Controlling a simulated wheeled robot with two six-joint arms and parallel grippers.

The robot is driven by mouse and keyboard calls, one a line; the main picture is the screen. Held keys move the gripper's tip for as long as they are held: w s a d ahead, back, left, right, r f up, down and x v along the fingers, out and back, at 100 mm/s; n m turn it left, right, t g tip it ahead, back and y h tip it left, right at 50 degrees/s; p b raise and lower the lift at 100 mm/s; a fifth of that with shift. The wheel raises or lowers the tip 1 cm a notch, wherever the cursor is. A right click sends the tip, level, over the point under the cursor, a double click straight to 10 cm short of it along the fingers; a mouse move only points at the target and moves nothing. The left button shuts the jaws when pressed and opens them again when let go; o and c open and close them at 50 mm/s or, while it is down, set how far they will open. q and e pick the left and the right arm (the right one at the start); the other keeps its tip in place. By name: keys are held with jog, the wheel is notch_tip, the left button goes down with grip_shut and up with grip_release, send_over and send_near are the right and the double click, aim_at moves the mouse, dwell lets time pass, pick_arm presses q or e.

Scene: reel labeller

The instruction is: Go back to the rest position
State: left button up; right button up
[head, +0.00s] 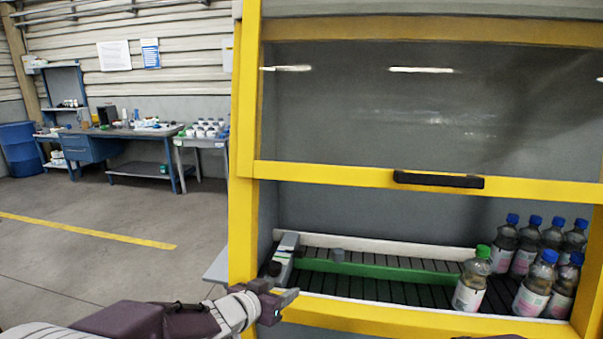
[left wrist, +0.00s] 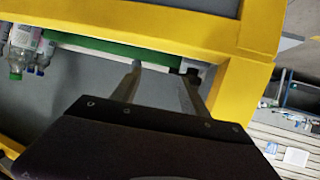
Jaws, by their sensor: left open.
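My left gripper (head: 284,297) is in the lower middle of the head view, in front of the yellow machine frame (head: 243,180). It is open and empty. In the left wrist view its two fingers (left wrist: 160,88) are spread apart with nothing between them, pointing toward the machine's opening.
Inside the machine, a green-capped bottle (head: 473,280) stands on the dark conveyor (head: 380,289), left of several blue-capped bottles (head: 536,283). A green guide rail (head: 380,269) crosses the conveyor. The raised glass door (head: 430,110) has a black handle (head: 438,180). Open floor (head: 110,255) lies left.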

pick_arm(q)
jog(key=s+a+f+n+g+y, duration=0.4)
jog(key=s+a+f+n+y, duration=0.15)
jog(key=s+a+f, duration=0.55)
jog(key=s+f+g, duration=0.2)
jog(key=s+g, duration=0.1)
jog(key=s, duration=0.3)
jog(key=s+a+f+g, duration=0.1)
jog(key=s+f+g, duration=0.1)
jog(key=s, duration=0.4)
jog(key=shift+s+a+m+g, duration=0.25)
jog(key=shift+m+g, duration=0.1)
jog(key=shift+g, duration=0.15)
pick_arm(e)
jog(key=shift+s+r, duration=0.3)
jog(key=shift+r, duration=0.1)
pick_arm(q)
jog(key=shift+w, duration=0.1)
dwell(0.4)
